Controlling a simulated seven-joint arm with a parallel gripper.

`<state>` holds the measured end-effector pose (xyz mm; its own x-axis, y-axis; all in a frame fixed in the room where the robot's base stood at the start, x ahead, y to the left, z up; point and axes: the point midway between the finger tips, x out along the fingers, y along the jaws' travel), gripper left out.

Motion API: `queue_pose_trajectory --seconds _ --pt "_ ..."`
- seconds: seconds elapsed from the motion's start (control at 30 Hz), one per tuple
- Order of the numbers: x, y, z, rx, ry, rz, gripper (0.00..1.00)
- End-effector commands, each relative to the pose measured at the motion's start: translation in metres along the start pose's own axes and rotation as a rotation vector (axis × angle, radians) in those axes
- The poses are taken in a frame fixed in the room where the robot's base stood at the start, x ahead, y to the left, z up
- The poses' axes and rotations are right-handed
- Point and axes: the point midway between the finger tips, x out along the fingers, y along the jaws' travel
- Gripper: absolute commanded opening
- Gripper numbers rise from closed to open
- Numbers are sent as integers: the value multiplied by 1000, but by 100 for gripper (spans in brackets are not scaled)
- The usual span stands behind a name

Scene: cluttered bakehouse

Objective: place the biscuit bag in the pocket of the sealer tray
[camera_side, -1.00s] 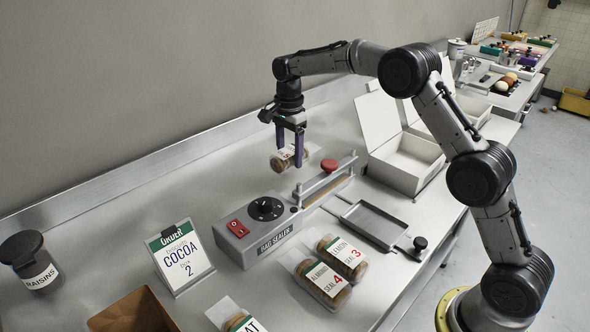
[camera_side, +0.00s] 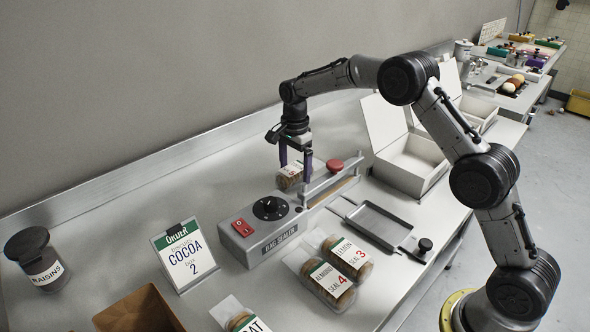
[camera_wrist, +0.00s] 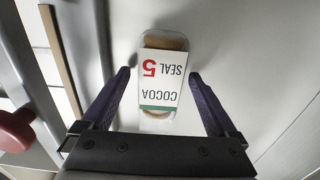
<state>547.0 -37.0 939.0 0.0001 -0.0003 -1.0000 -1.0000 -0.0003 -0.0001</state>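The biscuit bag, a clear bag with a white label reading COCOA and a red SEAL 5 (camera_wrist: 160,80), lies behind the bag sealer (camera_side: 262,238) in the side view (camera_side: 289,178). My gripper (camera_side: 295,165) is low over it, one finger on each side. In the wrist view my gripper (camera_wrist: 160,75) shows a gap between each fingertip and the bag, so it looks open around it. The sealer tray (camera_side: 345,212), a shallow grey metal tray with a black knob, sits in front of the sealer, with nothing seen in it. The sealer partly hides the bag in the side view.
The sealer's red-knobbed arm (camera_side: 335,166) stands close to my gripper's right. Labelled bags, almond (camera_side: 332,282) and lemon (camera_side: 347,258), lie in front of the sealer. An order card (camera_side: 184,256) reads COCOA 2. Open white boxes (camera_side: 412,163) stand to the right.

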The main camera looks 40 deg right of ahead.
Motion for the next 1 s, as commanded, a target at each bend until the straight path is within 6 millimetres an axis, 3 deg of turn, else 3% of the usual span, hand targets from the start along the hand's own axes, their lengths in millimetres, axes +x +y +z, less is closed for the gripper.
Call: queue_pose_trajectory --seconds 0.37,0.47,0.8,1.0 --pt "-6 0 0 0 0 -2 95" --pt "-19 -1 0 0 0 -3 95" --pt "-88 -1 0 0 0 -5 95" --pt "-115 -1 0 0 0 -2 95"
